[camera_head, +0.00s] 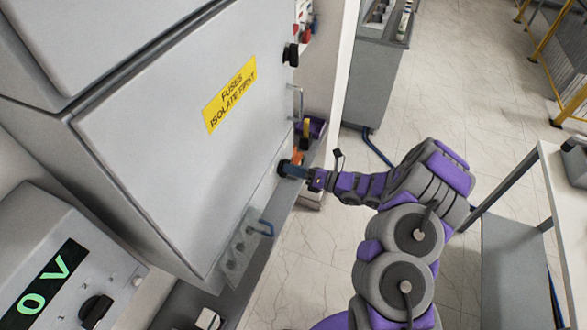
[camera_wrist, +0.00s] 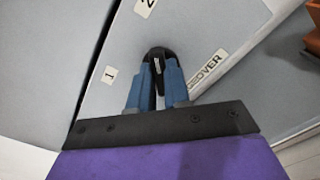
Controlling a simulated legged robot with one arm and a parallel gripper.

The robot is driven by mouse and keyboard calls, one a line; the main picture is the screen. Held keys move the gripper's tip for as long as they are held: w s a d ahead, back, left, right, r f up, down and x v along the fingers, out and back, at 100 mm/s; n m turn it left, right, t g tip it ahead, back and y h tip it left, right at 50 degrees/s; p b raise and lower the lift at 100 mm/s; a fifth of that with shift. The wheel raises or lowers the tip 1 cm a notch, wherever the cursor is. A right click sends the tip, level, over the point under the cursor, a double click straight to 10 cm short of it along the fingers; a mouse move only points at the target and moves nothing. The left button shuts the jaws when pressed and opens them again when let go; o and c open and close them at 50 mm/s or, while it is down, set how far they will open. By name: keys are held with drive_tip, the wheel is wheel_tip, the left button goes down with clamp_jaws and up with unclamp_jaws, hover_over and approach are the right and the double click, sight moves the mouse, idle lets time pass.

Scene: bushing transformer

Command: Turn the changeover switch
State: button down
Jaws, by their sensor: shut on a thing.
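The changeover switch (camera_wrist: 157,58) is a black knob with a pale marker line, low on the grey cabinet front (camera_head: 170,130). In the wrist view a label ending in "OVER" (camera_wrist: 208,73) is to its right, with a "1" label (camera_wrist: 109,75) to its left and a "2" label (camera_wrist: 145,6) above. My gripper (camera_wrist: 157,75) has its two blue fingers shut on the knob, one on each side. In the head view my gripper (camera_head: 290,171) reaches the cabinet's lower right edge, and the knob is mostly hidden by the fingers.
A yellow "FUSES ISOLATE FIRST" sign (camera_head: 230,95) is on the cabinet. Another black knob (camera_head: 291,55) sits higher up. An orange object (camera_wrist: 313,40) is at right. Floor behind my arm is open.

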drive_tip(key=shift+w+d+r, duration=0.1)
drive_tip(key=shift+w, duration=0.05)
drive_tip(key=c, duration=1.1)
unclamp_jaws()
drive_tip(key=shift+w, duration=0.15)
drive_tip(key=v, duration=1.7)
drive_tip(key=shift+d, duration=0.15)
